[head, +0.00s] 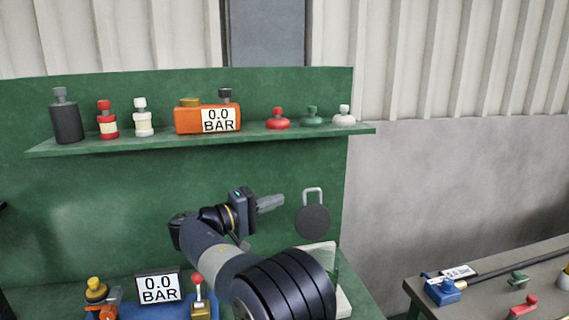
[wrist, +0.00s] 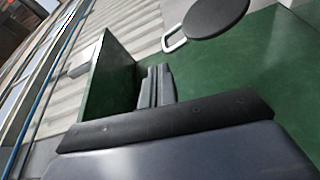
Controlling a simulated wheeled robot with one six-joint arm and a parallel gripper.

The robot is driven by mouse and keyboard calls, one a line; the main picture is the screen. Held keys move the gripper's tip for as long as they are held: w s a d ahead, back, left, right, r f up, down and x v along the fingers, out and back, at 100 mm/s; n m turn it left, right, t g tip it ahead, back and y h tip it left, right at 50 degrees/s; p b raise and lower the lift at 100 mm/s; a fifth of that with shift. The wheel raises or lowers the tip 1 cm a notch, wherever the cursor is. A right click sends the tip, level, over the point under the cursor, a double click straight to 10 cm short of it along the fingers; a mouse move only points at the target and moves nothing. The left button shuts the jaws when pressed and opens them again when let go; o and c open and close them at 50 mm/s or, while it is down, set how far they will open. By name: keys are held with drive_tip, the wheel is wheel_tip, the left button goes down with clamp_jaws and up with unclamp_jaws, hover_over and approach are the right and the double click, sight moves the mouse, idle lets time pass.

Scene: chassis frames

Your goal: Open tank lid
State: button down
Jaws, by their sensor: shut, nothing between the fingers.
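An orange tank-like box (head: 190,121) with a "0.0 BAR" sign stands on the green shelf. It has a yellow cap (head: 189,102) and a dark grey cap (head: 225,95) on top. A dark round disc (head: 313,222) with a pale loop handle is at the green panel, right of my gripper. The disc also shows at the top of the wrist view (wrist: 216,16). I cannot tell which part is the tank lid. My gripper (head: 271,203) is shut and empty, below the shelf and left of the disc, apart from both. Its closed fingers show in the wrist view (wrist: 156,86).
The shelf (head: 190,141) also holds bottles and red, green and white knobs. Below, a blue unit (head: 150,309) has a "0.0 BAR" sign and a red-knobbed lever (head: 198,291). A side bench (head: 480,303) at right carries small valves and a rod.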

drive_tip(key=shift+p+x, duration=0.4)
drive_tip(key=shift+x, duration=2.4)
